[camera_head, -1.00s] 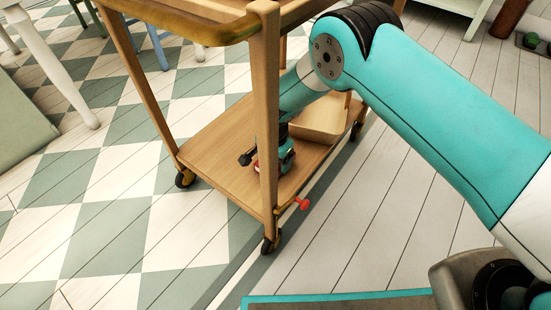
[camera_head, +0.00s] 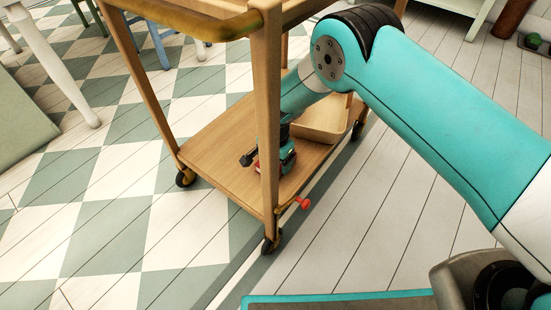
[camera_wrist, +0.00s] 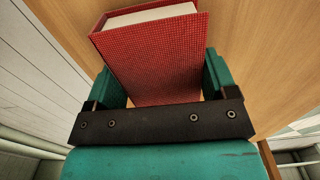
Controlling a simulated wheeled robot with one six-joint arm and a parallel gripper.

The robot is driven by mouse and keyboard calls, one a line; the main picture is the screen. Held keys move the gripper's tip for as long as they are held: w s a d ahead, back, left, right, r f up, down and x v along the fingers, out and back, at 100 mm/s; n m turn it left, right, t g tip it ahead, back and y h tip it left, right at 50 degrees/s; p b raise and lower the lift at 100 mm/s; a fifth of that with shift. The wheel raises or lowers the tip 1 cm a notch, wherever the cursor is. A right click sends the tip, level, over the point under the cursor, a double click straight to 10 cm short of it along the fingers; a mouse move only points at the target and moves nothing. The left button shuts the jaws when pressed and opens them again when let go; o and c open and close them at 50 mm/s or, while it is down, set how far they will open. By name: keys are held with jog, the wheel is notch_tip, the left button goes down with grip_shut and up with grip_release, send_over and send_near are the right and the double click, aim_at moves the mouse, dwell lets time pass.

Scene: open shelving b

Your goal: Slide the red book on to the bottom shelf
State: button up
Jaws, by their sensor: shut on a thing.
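The red book (camera_wrist: 155,55) has a textured red cover and pale pages at its far end in the wrist view. My gripper (camera_wrist: 162,82) is shut on it, with one teal finger along each side. In the head view my gripper (camera_head: 273,163) is low over the bottom shelf (camera_head: 215,150) of a wooden trolley, partly behind its front post. Only a small red bit of the book shows there. The shelf's wood (camera_wrist: 262,60) also lies behind the book in the wrist view. I cannot tell whether the book's underside rests on it.
A light wooden box (camera_head: 322,122) stands on the shelf just right of my gripper. The trolley's front post (camera_head: 268,110) and upper tier (camera_head: 190,22) are close to my arm. The shelf's left part is clear.

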jog(key=shift+f, duration=0.3)
jog(key=o, duration=0.9)
notch_tip(320, 180, up, 4)
jog(key=p, duration=0.2)
jog(key=shift+s+d+p, duration=0.1)
jog(key=shift+p, duration=0.3)
jog(key=s+d+p, duration=1.1)
jog(key=s+d, duration=0.4)
jog(key=d, duration=0.5)
jog(key=shift+w+d+r+n+b, duration=0.6)
jog(key=shift+w+r, duration=0.65)
jog(key=shift+r, duration=0.95)
jog(key=shift+w+d+r+n+b, duration=0.35)
jog(key=shift+w+d+r+n, duration=0.4)
jog(key=shift+w+r, duration=1.05)
jog(key=shift+w+d+r+n+b, duration=0.5)
jog(key=shift+w+r+n, duration=0.25)
jog(key=shift+r, duration=1.9)
